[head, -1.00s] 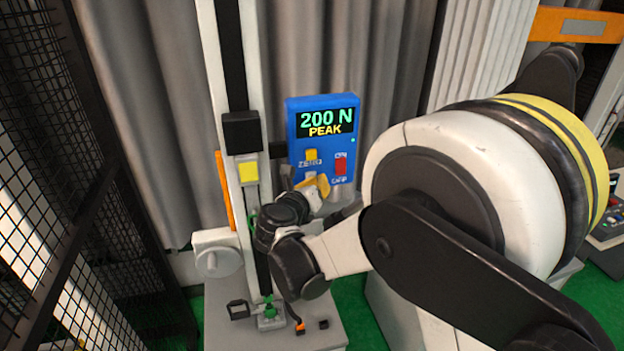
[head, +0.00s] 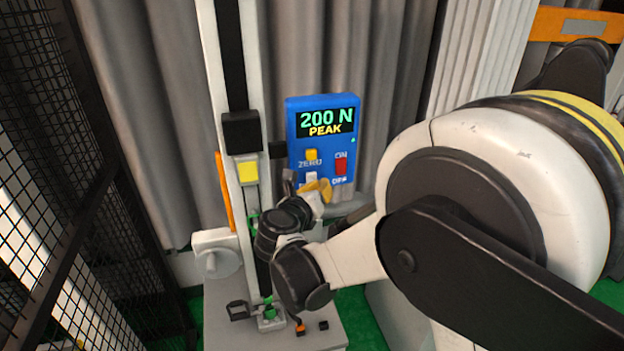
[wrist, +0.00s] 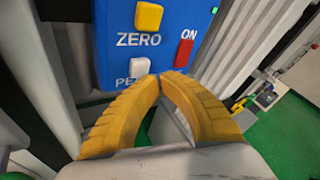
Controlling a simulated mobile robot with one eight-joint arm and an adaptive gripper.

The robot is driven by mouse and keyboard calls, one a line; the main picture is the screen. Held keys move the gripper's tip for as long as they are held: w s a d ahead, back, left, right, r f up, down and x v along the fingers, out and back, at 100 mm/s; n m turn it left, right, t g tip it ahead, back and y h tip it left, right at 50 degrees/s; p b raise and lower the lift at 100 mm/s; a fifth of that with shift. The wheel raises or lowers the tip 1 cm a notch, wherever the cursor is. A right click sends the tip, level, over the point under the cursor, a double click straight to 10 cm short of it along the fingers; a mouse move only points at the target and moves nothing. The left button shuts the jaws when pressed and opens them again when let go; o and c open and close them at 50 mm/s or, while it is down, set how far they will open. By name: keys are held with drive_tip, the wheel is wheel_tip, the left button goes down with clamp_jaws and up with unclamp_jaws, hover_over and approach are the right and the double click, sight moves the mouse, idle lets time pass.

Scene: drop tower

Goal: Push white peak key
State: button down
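The white peak key (head: 311,177) is on the lower left of the blue gauge box (head: 293,130), below the yellow ZERO key (head: 311,155). The display (head: 326,122) reads 200 N and PEAK. In the wrist view, the white key (wrist: 140,66) stands out beside the partly hidden PEAK label. My gripper (head: 320,187) has yellow fingers, with the tips together and nothing between them. In the wrist view the fingertips (wrist: 161,77) are just right of and below the white key. Whether they touch the box cannot be told.
A red ON/OFF switch (head: 341,165) sits right of the keys, close to the fingers. The drop tower column (head: 207,50) stands left of the box, with a yellow block (head: 248,171) on it. A black mesh fence (head: 45,150) is at the far left.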

drive_tip(key=shift+s, duration=0.1)
drive_tip(key=s, duration=0.2)
drive_tip(key=s+d, duration=0.1)
drive_tip(key=s, duration=0.1)
drive_tip(key=shift+s+d+b, duration=0.2)
drive_tip(key=shift+s+b, duration=0.1)
drive_tip(key=shift+b, duration=0.05)
drive_tip(key=shift+d, duration=0.1)
idle(0.3)
drive_tip(key=s+d+f+m+g+y+b, duration=0.1)
drive_tip(key=s+d+f+m+g+b, duration=0.25)
drive_tip(key=s+d+m, duration=0.4)
drive_tip(key=s+d+f+m+g+b, duration=0.2)
drive_tip(key=s+d+f+m+b, duration=0.25)
drive_tip(key=d+m, duration=0.55)
drive_tip(key=s+f+m+g+y+b, duration=0.1)
drive_tip(key=s+f+m+y+b, duration=0.1)
drive_tip(key=s+m, duration=0.4)
drive_tip(key=s+a+f+m+y+b, duration=0.1)
drive_tip(key=s+f+m+b, duration=0.3)
drive_tip(key=m, duration=1)
drive_tip(key=s+f+y, duration=0.1)
drive_tip(key=s, duration=0.2)
drive_tip(key=shift+s+f+g+b, duration=0.25)
drive_tip(key=shift+g+b, duration=0.05)
drive_tip(key=shift+g, duration=0.05)
